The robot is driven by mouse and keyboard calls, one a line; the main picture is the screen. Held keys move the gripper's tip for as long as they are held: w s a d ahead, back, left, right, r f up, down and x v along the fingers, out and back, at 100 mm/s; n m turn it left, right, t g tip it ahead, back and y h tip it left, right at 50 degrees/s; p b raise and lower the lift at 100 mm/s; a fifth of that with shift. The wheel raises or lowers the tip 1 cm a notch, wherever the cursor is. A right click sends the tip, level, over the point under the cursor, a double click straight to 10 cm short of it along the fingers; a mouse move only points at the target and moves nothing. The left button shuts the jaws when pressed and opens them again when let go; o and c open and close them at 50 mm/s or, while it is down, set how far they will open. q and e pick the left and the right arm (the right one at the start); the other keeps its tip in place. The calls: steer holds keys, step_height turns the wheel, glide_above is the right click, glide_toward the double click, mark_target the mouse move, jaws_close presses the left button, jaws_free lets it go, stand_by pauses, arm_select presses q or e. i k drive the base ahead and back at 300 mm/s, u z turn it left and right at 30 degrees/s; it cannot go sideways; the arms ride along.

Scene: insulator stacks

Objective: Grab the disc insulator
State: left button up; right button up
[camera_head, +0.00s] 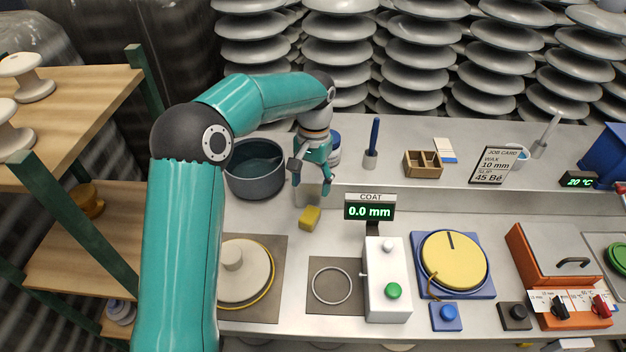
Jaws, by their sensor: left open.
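A cream disc with a round knob on top, which looks like a disc insulator (258,272), sits on a grey square plate at the lower left of the bench. A yellow ring shows around its edge, and my left arm hides its left part. My right gripper is out of view.
A dark pot (256,180) stands left of my left gripper. A white box with a green button (388,290), a "COAT 0.0 mm" display (369,207) and a yellow round plate (453,258) stand to the right. White spool-shaped pieces (24,80) stand on the left shelf.

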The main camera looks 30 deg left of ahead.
mark_target(245, 269)
steer(key=k, duration=0.95)
